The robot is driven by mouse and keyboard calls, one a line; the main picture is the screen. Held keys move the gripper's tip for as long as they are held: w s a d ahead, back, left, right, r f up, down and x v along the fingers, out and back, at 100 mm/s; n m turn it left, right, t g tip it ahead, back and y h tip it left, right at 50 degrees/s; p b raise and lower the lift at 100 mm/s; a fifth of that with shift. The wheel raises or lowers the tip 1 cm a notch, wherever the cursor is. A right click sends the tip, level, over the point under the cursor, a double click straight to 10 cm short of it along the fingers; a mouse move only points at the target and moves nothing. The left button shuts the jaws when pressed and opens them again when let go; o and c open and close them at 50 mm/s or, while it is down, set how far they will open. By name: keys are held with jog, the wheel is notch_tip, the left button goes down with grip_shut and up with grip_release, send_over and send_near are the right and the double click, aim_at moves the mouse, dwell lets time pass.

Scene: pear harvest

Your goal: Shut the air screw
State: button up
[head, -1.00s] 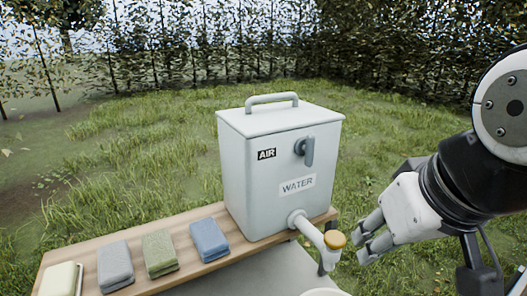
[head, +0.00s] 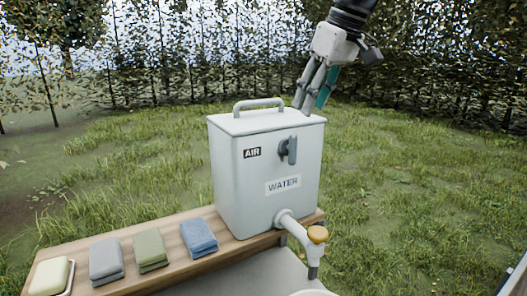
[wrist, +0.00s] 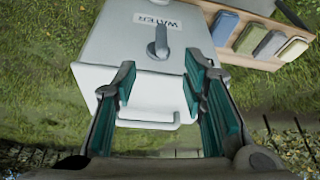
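The air screw (head: 290,150) is a grey round hub with an upright flat grip on the front of a white tank (head: 235,185), right of the black AIR label (head: 252,153). Upside down in the wrist view, the air screw (wrist: 158,46) shows just beyond my fingertips. My gripper (head: 313,98) is above the lid's back right in the head view, fingers pointing down and apart. In the wrist view, my gripper (wrist: 161,82) is open and empty, its teal pads on either side of the lid handle (wrist: 148,123). I cannot tell whether the screw's thread is tight.
The tank's lid handle (head: 260,106) sticks up near my fingers. A WATER label (head: 283,185) and a spout with a yellow-topped tap (head: 317,234) are lower on the front. Folded cloths (head: 198,236) and a soap bar (head: 50,276) lie on the wooden shelf (head: 172,218). Grass surrounds it.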

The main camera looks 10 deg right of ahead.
aim_at(293, 147)
jog(key=p+x, duration=0.1)
jog(key=x, duration=1.2)
jog(key=shift+f, duration=0.2)
jog(key=shift+w, duration=0.1)
grip_shut()
